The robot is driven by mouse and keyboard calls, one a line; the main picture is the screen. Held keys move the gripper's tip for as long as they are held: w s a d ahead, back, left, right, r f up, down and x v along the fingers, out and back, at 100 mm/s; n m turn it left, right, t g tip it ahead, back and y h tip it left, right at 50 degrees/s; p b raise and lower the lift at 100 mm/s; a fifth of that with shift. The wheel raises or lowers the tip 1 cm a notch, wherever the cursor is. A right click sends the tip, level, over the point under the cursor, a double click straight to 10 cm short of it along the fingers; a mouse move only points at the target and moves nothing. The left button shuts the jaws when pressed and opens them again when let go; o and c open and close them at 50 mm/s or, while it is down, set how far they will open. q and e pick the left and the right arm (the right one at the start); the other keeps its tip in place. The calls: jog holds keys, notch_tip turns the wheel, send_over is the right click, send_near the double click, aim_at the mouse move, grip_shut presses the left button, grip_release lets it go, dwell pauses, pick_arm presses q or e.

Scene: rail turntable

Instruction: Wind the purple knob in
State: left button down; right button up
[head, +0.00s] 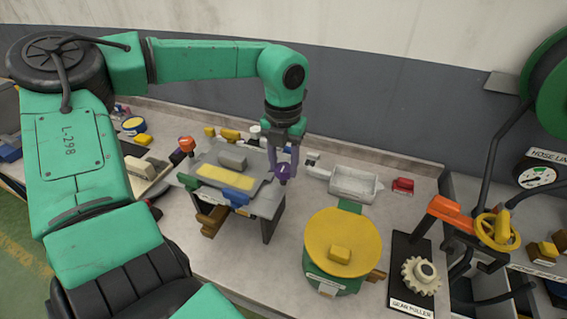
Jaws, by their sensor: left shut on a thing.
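The purple knob (283,174) is at the right end of a small raised grey fixture (264,204) on the bench. My left gripper (284,168) reaches down from above and is shut on the purple knob, its fingers partly covering it. The fixture carries a yellow plate (226,177), a grey block (233,160) and a blue block (237,195). How far the knob's screw stands out cannot be seen. My right gripper is not in view.
A yellow-topped green turntable (342,240) stands at the front right. A white tray (353,184) and a red block (402,185) lie behind. A wall closes the back.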

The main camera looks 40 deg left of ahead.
pick_arm(q)
jog(key=shift+f+m+b, duration=0.15)
jog(key=shift+m+b, duration=0.75)
jog(key=shift+m, duration=0.2)
jog(key=m+b, duration=0.1)
jog(key=m, duration=0.1)
jog(key=shift+m, duration=0.3)
jog(key=m+b, duration=0.1)
jog(key=m, duration=0.2)
jog(key=shift+m, duration=0.3)
jog(key=shift+w+r+m+b, duration=0.1)
jog(key=shift+m+b, duration=0.1)
jog(key=shift+m, duration=0.75)
jog(key=shift+r+m+b, duration=0.1)
jog(key=shift+m+b, duration=0.05)
jog(key=shift+m, duration=0.8)
jog(key=shift+c, duration=2)
grip_release()
